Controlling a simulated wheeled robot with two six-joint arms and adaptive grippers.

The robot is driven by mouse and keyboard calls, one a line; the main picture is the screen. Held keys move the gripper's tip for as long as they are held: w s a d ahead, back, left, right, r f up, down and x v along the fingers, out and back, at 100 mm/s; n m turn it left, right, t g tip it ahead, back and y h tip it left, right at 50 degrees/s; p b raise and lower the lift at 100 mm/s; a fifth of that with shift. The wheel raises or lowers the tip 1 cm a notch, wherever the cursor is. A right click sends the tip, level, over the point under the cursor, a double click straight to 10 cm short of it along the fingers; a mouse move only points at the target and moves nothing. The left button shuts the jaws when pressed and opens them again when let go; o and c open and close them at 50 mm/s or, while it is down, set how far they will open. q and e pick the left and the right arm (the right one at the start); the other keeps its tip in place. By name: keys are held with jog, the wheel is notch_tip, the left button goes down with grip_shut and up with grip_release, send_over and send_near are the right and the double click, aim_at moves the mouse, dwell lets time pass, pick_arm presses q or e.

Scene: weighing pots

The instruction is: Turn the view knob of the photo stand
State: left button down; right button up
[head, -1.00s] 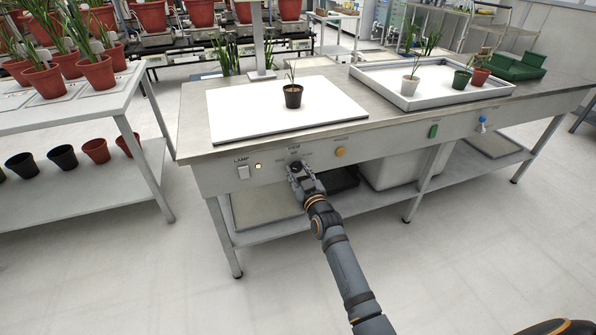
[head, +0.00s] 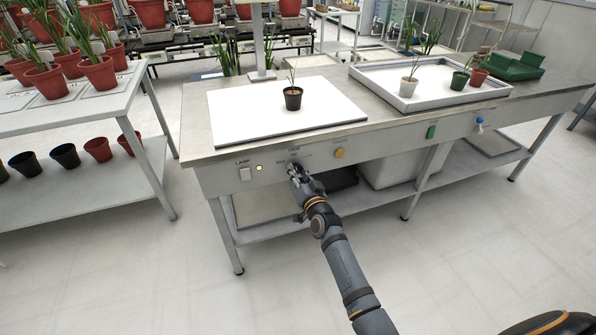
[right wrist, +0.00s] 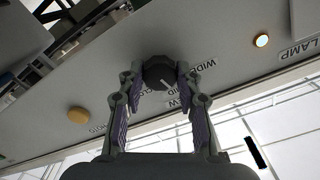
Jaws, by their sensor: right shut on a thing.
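The view knob (right wrist: 158,71) is a dark round knob on the grey front panel of the bench. In the right wrist view it sits between the two fingertips of my right gripper (right wrist: 157,77), which is shut on it. A pale pointer mark shows on the knob, near the printed lettering with WIDE and MID. In the head view my right gripper (head: 296,172) reaches the panel below the photo stand's white board (head: 240,118) and hides most of the knob. A small dark pot with a seedling (head: 293,97) stands on the board. My left gripper is not in view.
Left of the knob are the lamp switch (head: 245,174) and a lit indicator (head: 259,168). Right of it are a yellow button (head: 339,153) and a green switch (head: 431,132). A white-rimmed tray (head: 375,74) with potted plants stands on the bench's right part.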

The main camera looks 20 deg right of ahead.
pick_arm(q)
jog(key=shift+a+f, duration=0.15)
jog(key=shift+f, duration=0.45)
pick_arm(e)
jog(key=shift+m, duration=1.3)
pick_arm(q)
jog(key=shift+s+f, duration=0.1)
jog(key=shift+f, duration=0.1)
pick_arm(e)
jog(key=o, duration=1.1)
jog(key=shift+o, duration=0.2)
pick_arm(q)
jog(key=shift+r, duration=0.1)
pick_arm(e)
jog(key=s, duration=1.2)
jog(key=shift+d, duration=0.2)
